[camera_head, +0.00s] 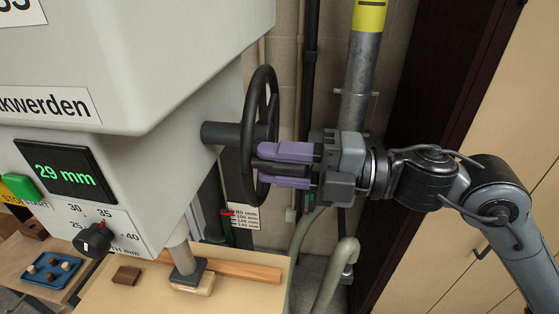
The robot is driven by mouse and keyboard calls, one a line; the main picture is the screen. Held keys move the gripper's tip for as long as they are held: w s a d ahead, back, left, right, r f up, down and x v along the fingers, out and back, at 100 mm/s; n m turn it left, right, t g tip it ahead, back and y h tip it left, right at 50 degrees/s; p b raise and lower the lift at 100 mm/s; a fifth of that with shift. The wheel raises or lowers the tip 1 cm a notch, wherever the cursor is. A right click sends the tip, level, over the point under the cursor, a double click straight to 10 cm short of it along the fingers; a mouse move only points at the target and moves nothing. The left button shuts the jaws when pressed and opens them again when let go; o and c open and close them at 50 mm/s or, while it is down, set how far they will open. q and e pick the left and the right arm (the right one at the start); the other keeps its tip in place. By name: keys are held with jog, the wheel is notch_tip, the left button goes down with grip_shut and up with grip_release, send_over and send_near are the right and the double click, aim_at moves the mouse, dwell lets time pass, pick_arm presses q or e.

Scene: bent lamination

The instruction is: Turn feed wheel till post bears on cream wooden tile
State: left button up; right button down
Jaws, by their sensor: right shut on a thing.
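The black feed wheel (249,130) stands edge-on at the right side of the grey press, on a short dark shaft. My right gripper (265,166), with purple fingers, is shut on the wheel at its right side, around a dark part of it. The grey post (179,254) comes down from under the press and ends in a dark square foot (187,274). The cream wooden tile (193,289) lies directly under the foot, mostly covered by it. I cannot tell whether foot and tile touch or a thin gap remains. My left gripper is not in view.
The press display (62,174) reads 29 mm, above a black knob (96,239). A brown block (127,275) and a wooden strip (245,271) lie on the pale table (110,300). A blue tray (48,282) holds small pieces at left. Pipes stand behind the wheel.

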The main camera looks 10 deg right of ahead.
jog(key=shift+w+f, duration=0.1)
jog(key=shift+f, duration=0.25)
jog(key=c, duration=1.2)
grip_release()
jog(key=shift+o, duration=1.8)
jog(key=shift+r, duration=0.15)
jog(key=b+v, duration=0.2)
jog(key=v, duration=0.9)
